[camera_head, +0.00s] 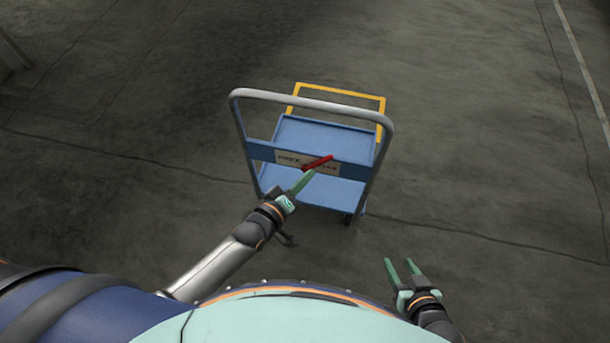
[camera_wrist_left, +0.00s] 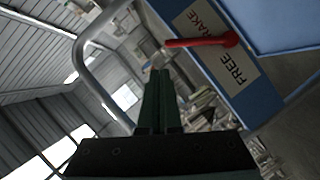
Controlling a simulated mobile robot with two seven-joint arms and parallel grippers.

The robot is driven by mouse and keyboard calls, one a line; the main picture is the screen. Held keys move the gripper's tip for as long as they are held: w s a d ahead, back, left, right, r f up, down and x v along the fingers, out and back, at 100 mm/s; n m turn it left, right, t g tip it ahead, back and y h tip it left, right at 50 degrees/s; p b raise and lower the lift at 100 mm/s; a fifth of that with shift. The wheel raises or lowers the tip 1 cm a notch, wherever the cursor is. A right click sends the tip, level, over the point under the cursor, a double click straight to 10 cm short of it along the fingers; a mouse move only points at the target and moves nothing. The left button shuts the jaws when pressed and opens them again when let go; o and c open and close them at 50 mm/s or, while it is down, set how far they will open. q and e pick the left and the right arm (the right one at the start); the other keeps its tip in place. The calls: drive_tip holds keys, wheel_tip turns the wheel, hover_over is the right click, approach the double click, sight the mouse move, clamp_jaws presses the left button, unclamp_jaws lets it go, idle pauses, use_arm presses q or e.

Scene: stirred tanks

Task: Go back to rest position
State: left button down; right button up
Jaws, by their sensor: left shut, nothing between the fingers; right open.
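My left gripper (camera_head: 308,175) is stretched forward to the trolley, its green fingers shut with nothing between them. In the head view its tips overlap the red brake lever (camera_head: 319,162); in the left wrist view the fingers (camera_wrist_left: 155,98) point just below the lever (camera_wrist_left: 202,41), and I cannot tell whether they touch it. The lever sits on the trolley's blue crossbar beside a label reading FREE and BRAKE (camera_wrist_left: 225,48). My right gripper (camera_head: 401,264) is open and empty, low at the right, close to my body.
The blue trolley (camera_head: 322,133) stands in front of me, with a grey tubular handle (camera_head: 310,103) on the near side and a yellow frame (camera_head: 340,91) at the far side. Its shelves look empty. The concrete floor (camera_head: 480,130) around it is clear.

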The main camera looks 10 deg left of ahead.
drive_tip(key=shift+w+r, duration=0.1)
drive_tip(key=shift+w, duration=0.15)
